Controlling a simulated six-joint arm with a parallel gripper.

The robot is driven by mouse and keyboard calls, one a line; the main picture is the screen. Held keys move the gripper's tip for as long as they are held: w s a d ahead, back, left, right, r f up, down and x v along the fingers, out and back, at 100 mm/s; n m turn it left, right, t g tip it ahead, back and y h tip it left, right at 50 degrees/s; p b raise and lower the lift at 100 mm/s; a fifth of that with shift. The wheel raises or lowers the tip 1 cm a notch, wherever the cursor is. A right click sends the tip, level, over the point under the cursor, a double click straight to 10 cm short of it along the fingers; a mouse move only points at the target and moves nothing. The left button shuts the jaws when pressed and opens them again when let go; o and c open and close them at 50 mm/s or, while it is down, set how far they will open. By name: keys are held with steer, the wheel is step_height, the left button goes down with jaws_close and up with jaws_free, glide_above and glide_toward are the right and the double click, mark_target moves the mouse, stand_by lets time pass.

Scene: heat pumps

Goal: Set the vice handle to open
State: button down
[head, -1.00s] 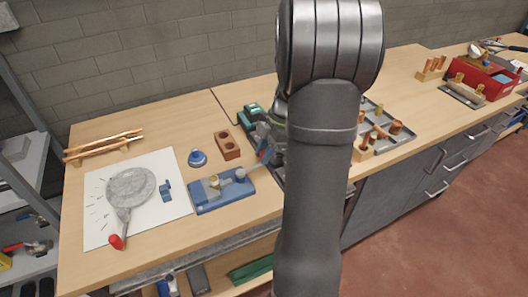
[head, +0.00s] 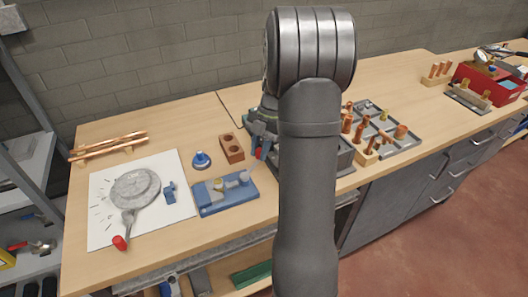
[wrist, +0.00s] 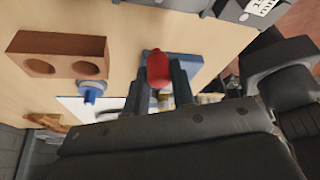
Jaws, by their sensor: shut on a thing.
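The blue vice (head: 225,195) lies near the front edge of the bench in the head view, to the right of the white sheet. Its handle is a thin lever ending in a red grip (head: 260,151), which points up and to the right from the vice. My gripper (head: 264,136) is at that red grip, partly hidden behind my arm. In the wrist view, the red grip (wrist: 158,68) sits between the two dark fingers of my gripper (wrist: 157,82), which are shut on it. The vice's blue base (wrist: 188,62) shows behind the fingers there.
A brown block with two holes (head: 231,148) and a blue round piece (head: 201,159) stand close behind the vice. The white sheet (head: 100,215) carries a grey disc with a red-tipped lever. Trays with copper fittings (head: 385,140) lie right of my arm.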

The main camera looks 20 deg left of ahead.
steer(key=shift+w+a+n+h, duration=0.1)
steer(key=shift+a+n+h, duration=0.4)
steer(key=shift+a+n, duration=0.55)
steer(key=shift+d, duration=0.15)
steer(key=c, duration=1.2)
jaws_free()
steer(key=v, duration=1.7)
steer(key=shift+w, duration=0.25)
steer(key=x, duration=1.7)
steer(key=shift+s, duration=0.3)
